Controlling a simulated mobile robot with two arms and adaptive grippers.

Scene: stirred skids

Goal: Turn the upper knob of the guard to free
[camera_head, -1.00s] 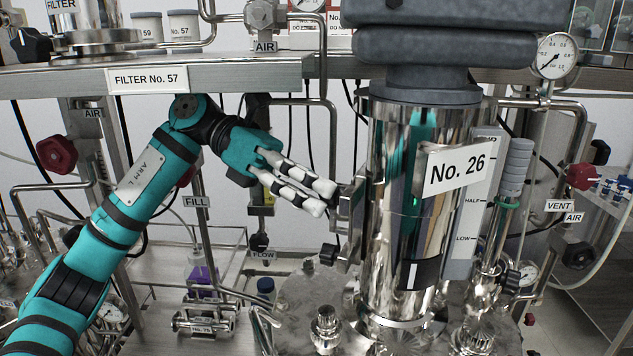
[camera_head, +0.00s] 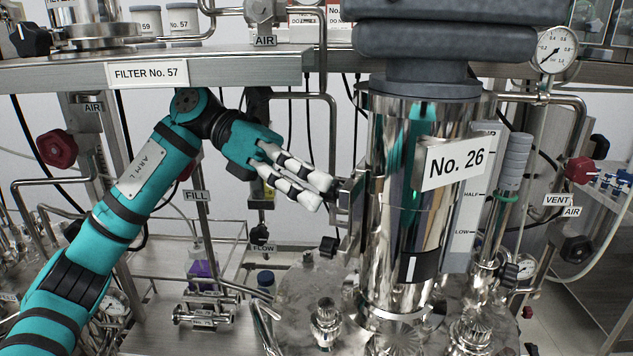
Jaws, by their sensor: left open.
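The polished steel column labelled No. 26 (camera_head: 455,165) stands upright right of centre. On its left side is a narrow metal bracket (camera_head: 350,205), which looks like the guard. A dark part (camera_head: 341,201) at the bracket's upper end, probably the upper knob, is partly hidden by my fingertips. A lower black knob (camera_head: 328,245) shows clearly below it. My left gripper (camera_head: 317,192) is open, its pale fingers pointing right and slightly down. The fingertips are close to the dark part; I cannot tell whether they touch it. My right gripper is not in view.
A steel shelf edge labelled FILTER No. 57 (camera_head: 148,75) runs above my left arm. A round steel lid with fittings (camera_head: 326,325) lies below the gripper. A vertical pipe (camera_head: 332,120) passes behind the fingers. A red valve knob (camera_head: 57,149) is at left.

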